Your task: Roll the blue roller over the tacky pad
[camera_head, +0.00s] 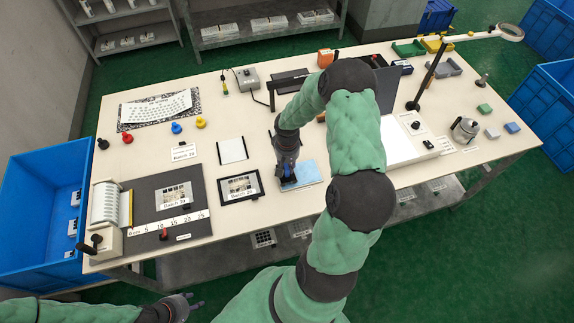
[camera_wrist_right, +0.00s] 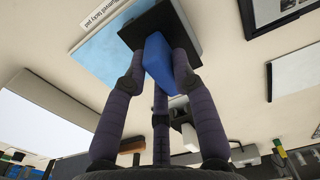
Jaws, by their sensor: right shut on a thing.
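My right gripper (camera_head: 288,172) points down at the left part of the light blue tacky pad (camera_head: 312,174). In the right wrist view its fingers (camera_wrist_right: 160,75) are closed around the blue roller (camera_wrist_right: 157,60). A dark flat piece (camera_wrist_right: 180,32) shows just beyond the roller, over part of the pad (camera_wrist_right: 98,48). I cannot tell whether the roller touches the pad. My left gripper (camera_head: 182,307) is low at the front, off the table, empty with fingers apart.
A black-framed film (camera_head: 240,187) lies just left of the pad, with a white sheet in a frame (camera_head: 232,150) behind it. A white light panel (camera_head: 402,143) is to the right. A dark cutting board (camera_head: 167,207) is at the left, and a blue crate (camera_head: 40,215) stands beyond the table's left edge.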

